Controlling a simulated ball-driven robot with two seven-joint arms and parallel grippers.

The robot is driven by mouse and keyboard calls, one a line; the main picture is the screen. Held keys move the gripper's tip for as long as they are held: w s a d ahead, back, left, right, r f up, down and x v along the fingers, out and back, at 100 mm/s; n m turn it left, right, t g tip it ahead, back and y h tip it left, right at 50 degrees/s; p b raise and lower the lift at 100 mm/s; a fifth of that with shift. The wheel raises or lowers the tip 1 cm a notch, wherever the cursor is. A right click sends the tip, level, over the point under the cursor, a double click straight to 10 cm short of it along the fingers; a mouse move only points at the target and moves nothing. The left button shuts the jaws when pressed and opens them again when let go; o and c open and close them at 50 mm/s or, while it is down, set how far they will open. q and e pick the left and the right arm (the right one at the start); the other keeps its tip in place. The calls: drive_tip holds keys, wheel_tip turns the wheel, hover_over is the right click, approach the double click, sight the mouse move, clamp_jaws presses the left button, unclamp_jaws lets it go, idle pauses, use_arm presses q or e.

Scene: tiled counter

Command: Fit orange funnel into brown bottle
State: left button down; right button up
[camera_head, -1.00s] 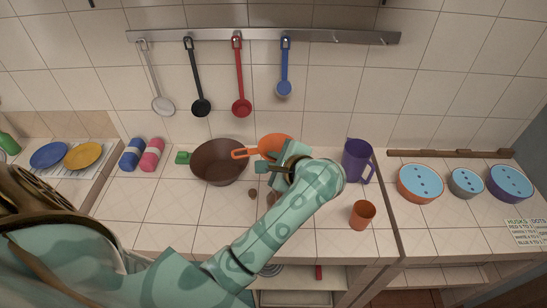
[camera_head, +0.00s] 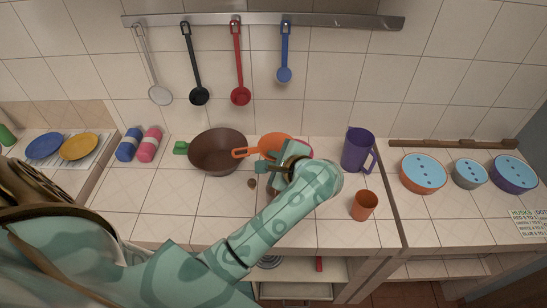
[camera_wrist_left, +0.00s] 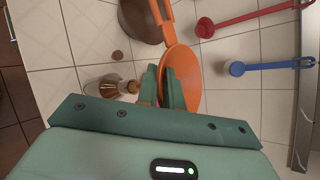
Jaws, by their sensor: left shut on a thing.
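My left gripper (camera_head: 270,167) is over the counter in the head view, in front of a long-handled orange round piece (camera_head: 276,143). In the wrist view its fingers (camera_wrist_left: 161,72) are close together, with a thin orange-pink strip between them, which I take for the orange funnel (camera_wrist_left: 161,88). Most of the funnel is hidden by the fingers. The brown bottle (camera_wrist_left: 108,86) shows left of the fingers in the wrist view, apart from them; my arm mostly hides it in the head view. I see no right gripper.
A brown pan (camera_head: 218,152) stands left of the gripper, and a small brown round thing (camera_head: 252,183) lies near the bottle. A purple jug (camera_head: 357,150) and an orange cup (camera_head: 363,205) stand to the right. Several utensils hang on the wall. The counter's front left is clear.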

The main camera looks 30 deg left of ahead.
use_arm(q)
drive_tip(key=shift+d+b, duration=0.15)
drive_tip(key=shift+b, duration=0.25)
idle(0.3)
drive_tip(key=shift+f+b, duration=0.35)
drive_tip(key=shift+b, duration=0.3)
idle(0.3)
drive_tip(key=shift+f+b, duration=1.1)
drive_tip(key=shift+b, duration=0.2)
drive_tip(key=shift+f+b, duration=1.3)
drive_tip(key=shift+b, duration=0.5)
idle(0.9)
idle(0.3)
drive_tip(key=c, duration=1.5)
unclamp_jaws()
drive_tip(key=shift+d+r, duration=0.1)
